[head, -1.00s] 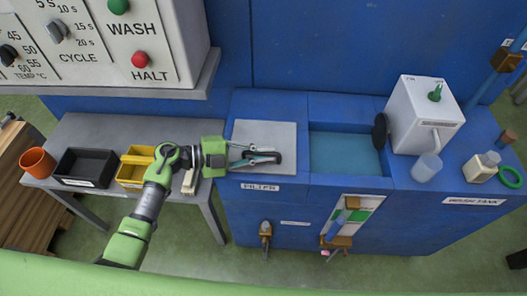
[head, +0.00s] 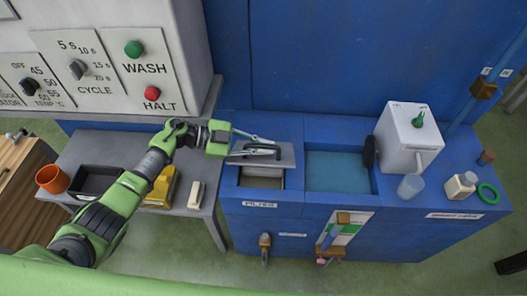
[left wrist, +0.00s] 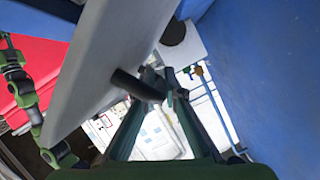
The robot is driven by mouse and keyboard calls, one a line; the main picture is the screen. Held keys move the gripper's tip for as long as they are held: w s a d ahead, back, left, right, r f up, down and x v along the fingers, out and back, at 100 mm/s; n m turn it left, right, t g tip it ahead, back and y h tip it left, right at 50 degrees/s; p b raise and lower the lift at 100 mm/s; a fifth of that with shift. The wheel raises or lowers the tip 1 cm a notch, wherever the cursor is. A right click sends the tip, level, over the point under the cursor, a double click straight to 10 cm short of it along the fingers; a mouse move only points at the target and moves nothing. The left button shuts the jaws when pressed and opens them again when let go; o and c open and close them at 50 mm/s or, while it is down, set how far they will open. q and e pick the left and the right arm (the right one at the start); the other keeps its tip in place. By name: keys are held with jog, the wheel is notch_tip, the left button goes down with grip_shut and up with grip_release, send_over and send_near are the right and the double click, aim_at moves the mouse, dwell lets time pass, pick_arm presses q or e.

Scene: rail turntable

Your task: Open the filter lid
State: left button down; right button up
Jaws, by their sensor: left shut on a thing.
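The filter lid (head: 287,160) is a grey plate with a dark bar handle (head: 262,150) on top. It stands tilted up at the back of the filter box, above the "FILTER" label (head: 260,204). Below it the filter opening (head: 262,183) shows. My left gripper (head: 270,146) is shut on the handle. In the left wrist view the lid (left wrist: 105,65) is a large grey slab, and the fingers (left wrist: 160,88) close around the dark handle (left wrist: 130,82). My right gripper is not in view.
The blue tank basin (head: 338,172) lies right of the filter, with a dark round part (head: 369,152) and a white box (head: 405,140) beyond. A grey side table (head: 110,148) at left holds a black bin (head: 96,180), a yellow bin (head: 162,188) and an orange cup (head: 52,179).

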pick_arm(q)
jog(key=shift+w+r+n, duration=0.3)
jog(key=shift+w+r, duration=0.15)
jog(key=c, duration=2.4)
grip_release()
jog(key=v, duration=1.2)
jog(key=shift+w, duration=0.15)
